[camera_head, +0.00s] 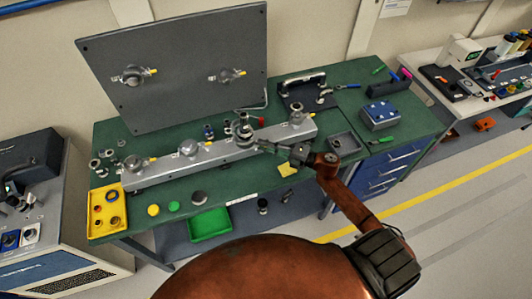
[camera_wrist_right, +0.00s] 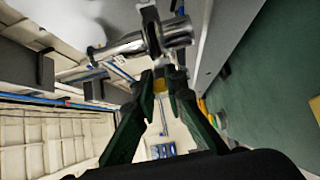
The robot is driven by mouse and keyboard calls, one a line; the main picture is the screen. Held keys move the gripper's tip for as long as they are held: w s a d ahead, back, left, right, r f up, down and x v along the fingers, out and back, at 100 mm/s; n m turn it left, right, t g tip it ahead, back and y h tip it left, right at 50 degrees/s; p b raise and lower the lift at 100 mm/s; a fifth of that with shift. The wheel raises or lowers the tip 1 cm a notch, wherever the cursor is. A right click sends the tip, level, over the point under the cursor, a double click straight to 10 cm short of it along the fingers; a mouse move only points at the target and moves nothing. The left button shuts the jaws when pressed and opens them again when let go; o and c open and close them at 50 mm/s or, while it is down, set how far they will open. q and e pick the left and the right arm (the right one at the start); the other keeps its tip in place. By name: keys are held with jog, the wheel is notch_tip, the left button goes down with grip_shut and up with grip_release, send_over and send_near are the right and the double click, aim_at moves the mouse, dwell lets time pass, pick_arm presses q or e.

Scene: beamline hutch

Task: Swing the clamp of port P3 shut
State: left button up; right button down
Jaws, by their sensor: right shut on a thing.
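A long grey rail (camera_head: 218,157) lies along the green bench and carries several metal ports. The clamp (camera_head: 243,131) on the third port from the left is at my right gripper (camera_head: 262,145); I cannot read the port labels. In the right wrist view a silver clamp (camera_wrist_right: 150,40) with a bolt-like part stands just beyond the fingertips of my right gripper (camera_wrist_right: 166,80). The fingers are close together and shut on part of this clamp. The exact grip and whether the clamp is fully around the port are hard to see. My left gripper is not in view.
A grey upright panel (camera_head: 180,65) with two fittings stands behind the rail. A yellow tray (camera_head: 106,224), a green bin (camera_head: 209,224) and a blue box (camera_head: 379,115) are around it. Small round parts lie in front of the rail. Blue drawers (camera_head: 374,182) are under the bench.

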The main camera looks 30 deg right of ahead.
pick_arm(q)
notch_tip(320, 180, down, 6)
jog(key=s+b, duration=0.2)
jog(key=b, duration=0.2)
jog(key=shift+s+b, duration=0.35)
jog(key=shift+b, duration=0.05)
pick_arm(e)
jog(key=w+d+n+g+y, duration=0.2)
jog(key=g, duration=0.1)
jog(key=shift+f+n+y, duration=0.1)
jog(key=shift+n+y, duration=0.2)
jog(key=shift+y, duration=0.1)
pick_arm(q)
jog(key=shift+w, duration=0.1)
pick_arm(e)
jog(key=c, duration=2)
grip_release()
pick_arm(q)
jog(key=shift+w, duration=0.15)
pick_arm(e)
jog(key=shift+o, duration=0.2)
jog(key=v, duration=1.2)
jog(key=shift+c, duration=0.4)
